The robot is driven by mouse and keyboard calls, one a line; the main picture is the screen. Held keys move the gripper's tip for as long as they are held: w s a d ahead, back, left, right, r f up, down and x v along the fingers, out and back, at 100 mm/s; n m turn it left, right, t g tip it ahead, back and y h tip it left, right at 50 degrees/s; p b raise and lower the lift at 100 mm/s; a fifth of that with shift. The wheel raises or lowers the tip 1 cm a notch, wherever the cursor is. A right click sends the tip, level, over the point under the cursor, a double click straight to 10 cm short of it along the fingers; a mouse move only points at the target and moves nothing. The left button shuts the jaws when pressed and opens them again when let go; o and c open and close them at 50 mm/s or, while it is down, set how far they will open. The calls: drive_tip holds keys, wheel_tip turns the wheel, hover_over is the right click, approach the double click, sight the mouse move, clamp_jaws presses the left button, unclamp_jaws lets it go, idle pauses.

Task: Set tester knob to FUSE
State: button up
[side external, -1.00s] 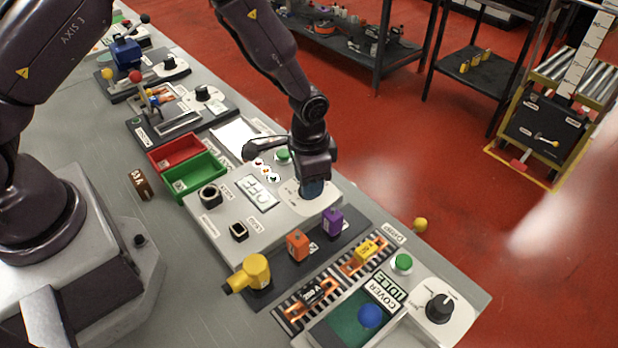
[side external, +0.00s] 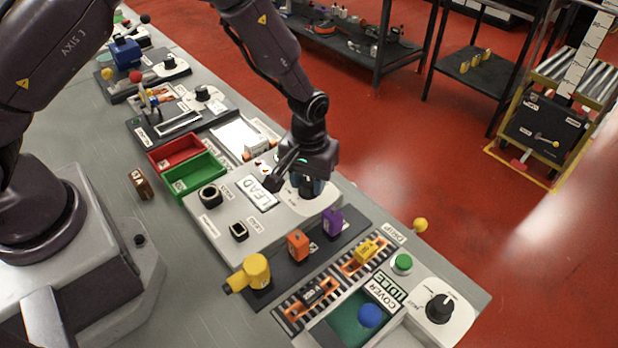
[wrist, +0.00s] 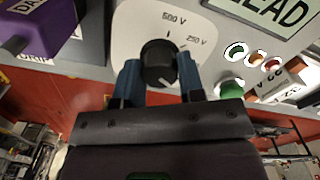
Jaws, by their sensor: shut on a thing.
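The tester (side external: 262,220) is a grey panel on the bench. Its black knob (wrist: 158,62) sits on a white dial plate (wrist: 125,35) in the wrist view. Marks for 500 V and 250 V show there; I see no FUSE label, and the lower dial is hidden. A pale line on the knob points toward the lower right of the picture. My gripper (wrist: 159,82), with blue fingers, is shut on the knob from both sides. In the side view my gripper (side external: 307,188) hides the knob. The tester's display (side external: 258,193) reads LEAD, also in the wrist view (wrist: 275,12).
A green button (wrist: 230,88) and several small round lamps (wrist: 255,57) lie beside the dial. Purple (side external: 332,222) and orange (side external: 298,244) blocks stand in front of the tester. Red (side external: 174,151) and green (side external: 194,173) bins stand behind it.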

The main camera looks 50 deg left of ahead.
sight(309, 181)
drive_tip(key=n, duration=0.5)
drive_tip(key=shift+n, duration=0.3)
drive_tip(key=shift+n, duration=0.4)
drive_tip(key=o, duration=0.8)
drive_tip(key=shift+c, duration=0.2)
drive_tip(key=shift+r, duration=1.75)
